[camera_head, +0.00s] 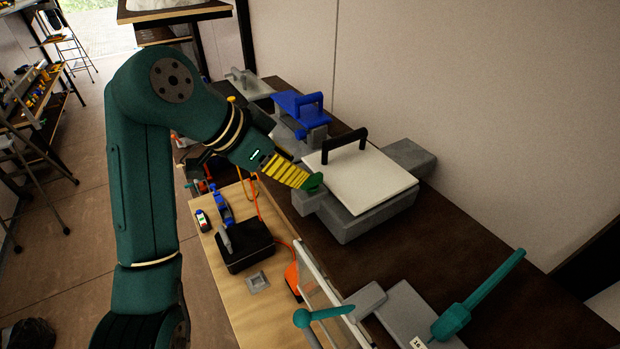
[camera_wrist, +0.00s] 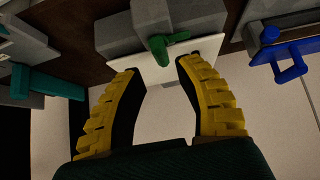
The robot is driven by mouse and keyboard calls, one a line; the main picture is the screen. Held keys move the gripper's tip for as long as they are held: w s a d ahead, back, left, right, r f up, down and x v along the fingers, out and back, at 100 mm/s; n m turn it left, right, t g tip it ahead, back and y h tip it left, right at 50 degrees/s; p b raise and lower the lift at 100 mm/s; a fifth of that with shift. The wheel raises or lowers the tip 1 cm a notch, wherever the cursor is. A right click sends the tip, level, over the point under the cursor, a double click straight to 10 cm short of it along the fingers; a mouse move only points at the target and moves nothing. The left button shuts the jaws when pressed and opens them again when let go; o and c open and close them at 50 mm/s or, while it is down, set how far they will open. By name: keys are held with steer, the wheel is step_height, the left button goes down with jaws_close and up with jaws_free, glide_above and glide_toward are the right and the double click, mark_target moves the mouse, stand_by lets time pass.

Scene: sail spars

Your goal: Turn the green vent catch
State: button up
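The green vent catch (camera_head: 313,184) sits at the front edge of a grey box (camera_head: 361,222) with a white lid (camera_head: 366,178) and a black handle. In the wrist view the green catch (camera_wrist: 163,47) is a small lever in front of the lid. My gripper (camera_head: 301,179) has yellow ribbed fingers and reaches the catch from the left in the head view. In the wrist view my gripper (camera_wrist: 157,70) is open, with the catch just beyond and between the fingertips. No clear contact shows. The fingers partly hide the catch's near side in the head view.
A blue-lidded box (camera_head: 299,107) stands behind on the dark bench. A grey unit with a teal lever (camera_head: 478,299) stands at the front right. A wooden board with a black box (camera_head: 245,245) and orange cable lies below my arm. Bare bench (camera_head: 455,238) shows on the right.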

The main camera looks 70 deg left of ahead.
mark_target(310, 177)
steer(key=x, duration=0.6)
steer(key=shift+f+b, duration=0.1)
steer(key=shift+b, duration=0.2)
jaws_close()
steer(key=m+h, duration=0.1)
steer(key=m, duration=0.1)
steer(key=m+h, duration=0.2)
steer(key=shift+a, duration=0.2)
steer(key=m+h, duration=0.2)
steer(key=m, duration=0.2)
steer(key=shift+w+g+h, duration=0.1)
steer(key=shift+g+h, duration=0.2)
steer(key=shift+g, duration=0.1)
steer(key=shift+c, duration=0.9)
jaws_free()
